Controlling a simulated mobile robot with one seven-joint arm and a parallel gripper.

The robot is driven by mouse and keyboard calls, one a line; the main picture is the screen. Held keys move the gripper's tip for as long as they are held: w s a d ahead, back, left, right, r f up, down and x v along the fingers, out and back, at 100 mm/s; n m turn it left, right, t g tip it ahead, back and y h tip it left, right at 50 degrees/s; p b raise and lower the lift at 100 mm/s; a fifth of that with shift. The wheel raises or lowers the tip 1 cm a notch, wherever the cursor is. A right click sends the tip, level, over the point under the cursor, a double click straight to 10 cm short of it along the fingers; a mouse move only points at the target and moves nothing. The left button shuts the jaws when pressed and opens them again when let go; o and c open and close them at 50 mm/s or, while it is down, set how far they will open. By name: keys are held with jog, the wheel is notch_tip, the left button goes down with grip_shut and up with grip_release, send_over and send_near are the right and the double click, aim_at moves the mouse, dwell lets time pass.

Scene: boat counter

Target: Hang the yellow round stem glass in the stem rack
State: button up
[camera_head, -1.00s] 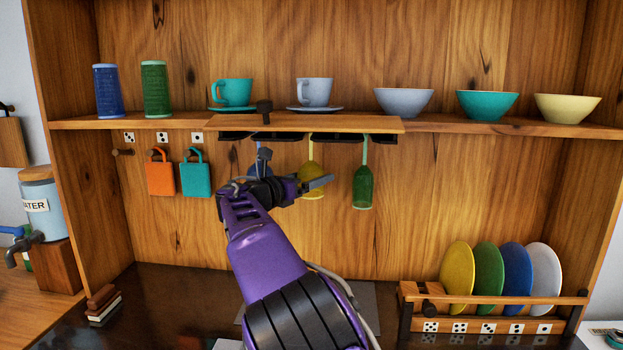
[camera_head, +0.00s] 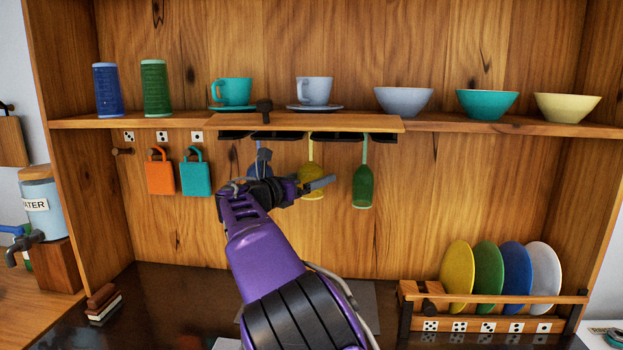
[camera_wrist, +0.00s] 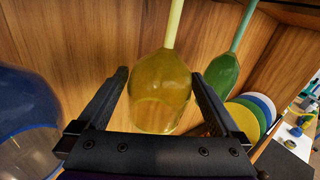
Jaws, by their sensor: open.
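The yellow stem glass (camera_head: 312,182) hangs upside down by its stem from the stem rack (camera_head: 335,136) under the shelf, between a blue glass and a green glass (camera_head: 363,187). In the wrist view the yellow bowl (camera_wrist: 161,92) sits between the two fingers of my gripper (camera_wrist: 162,88). The fingers are open, with a gap showing on at least the right side of the bowl. My gripper also shows in the head view (camera_head: 318,184), in front of the glass. The blue glass (camera_wrist: 28,120) is left of my gripper in the wrist view, and my wrist mostly hides it in the head view.
The green glass (camera_wrist: 222,74) hangs close to the right finger. Above is the wooden shelf (camera_head: 450,126) with cups and bowls. Orange (camera_head: 160,178) and teal mugs hang at left. A plate rack (camera_head: 490,310) stands on the counter at right. The space below the glasses is free.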

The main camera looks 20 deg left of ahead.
jog(key=b+v, duration=0.1)
jog(key=v, duration=1.6)
jog(key=shift+s, duration=0.2)
jog(key=shift+r, duration=0.15)
